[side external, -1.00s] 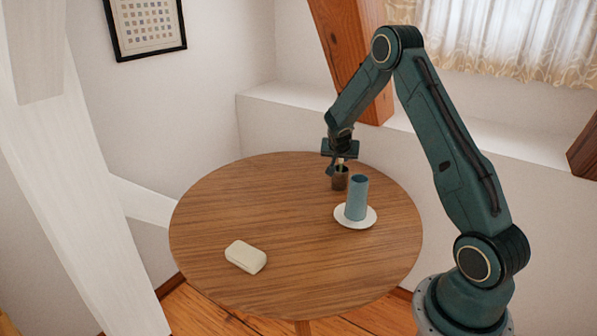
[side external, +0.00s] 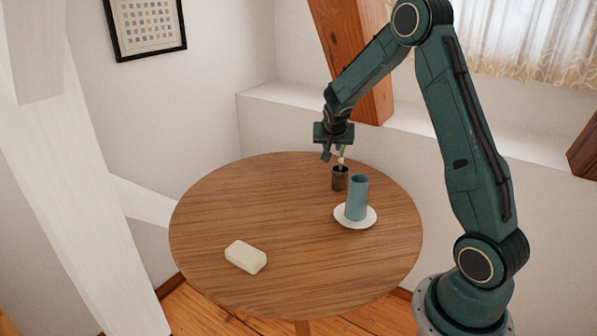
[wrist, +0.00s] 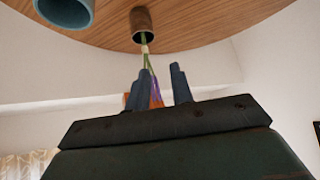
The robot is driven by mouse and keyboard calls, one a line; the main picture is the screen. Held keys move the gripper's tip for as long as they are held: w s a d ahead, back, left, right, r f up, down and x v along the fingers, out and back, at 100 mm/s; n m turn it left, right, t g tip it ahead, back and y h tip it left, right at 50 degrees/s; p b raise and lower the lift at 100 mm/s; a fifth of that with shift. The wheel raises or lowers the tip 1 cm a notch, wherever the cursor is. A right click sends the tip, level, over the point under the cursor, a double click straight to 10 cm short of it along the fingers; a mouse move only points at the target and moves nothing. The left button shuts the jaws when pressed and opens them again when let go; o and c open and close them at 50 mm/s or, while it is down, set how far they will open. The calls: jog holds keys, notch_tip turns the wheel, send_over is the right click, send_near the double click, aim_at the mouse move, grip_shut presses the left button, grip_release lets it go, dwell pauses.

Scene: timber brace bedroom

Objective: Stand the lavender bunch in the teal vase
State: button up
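The lavender bunch (wrist: 145,62) stands in a small brown cup (side external: 340,179). In the wrist view its green stems and pale tie come out of the cup's mouth (wrist: 145,24), and purple flowers show close to one finger. My gripper (side external: 334,156) is above the cup. Its two fingers (wrist: 160,70) are apart in the wrist view, with the flowers near the left one and a gap to the right one. The teal vase (side external: 357,198) stands upright on a white saucer (side external: 343,220); part of its rim shows in the wrist view (wrist: 64,22).
A cream soap-like block (side external: 246,257) lies at the front left of the round wooden table (side external: 260,210). The table's middle and left are clear. A white wall ledge (side external: 285,97) and a timber brace (side external: 372,95) stand behind the table.

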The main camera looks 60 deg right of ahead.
jog(key=s+a+r+n+y, duration=0.1)
jog(key=s+a+r+n, duration=0.1)
jog(key=s+a+r, duration=0.3)
jog(key=s+a+r+n+t+y, duration=0.15)
jog(key=a+r, duration=0.25)
jog(key=a, duration=0.4)
jog(key=s+a+r+n+y, duration=0.1)
jog(key=s+a+r+n, duration=0.1)
jog(key=a+r, duration=0.3)
jog(key=s+a+n+y, duration=0.2)
jog(key=s+a, duration=0.4)
jog(key=s, duration=0.3)
jog(key=s+a+n+y, duration=0.1)
jog(key=s+a+n, duration=0.3)
jog(key=s+a, duration=0.3)
jog(key=shift+s+a+r+n+y, duration=0.25)
jog(key=shift+s+r+n+y, duration=0.15)
jog(key=shift+s, duration=0.6)
jog(key=o, duration=0.8)
jog(key=shift+w, duration=0.1)
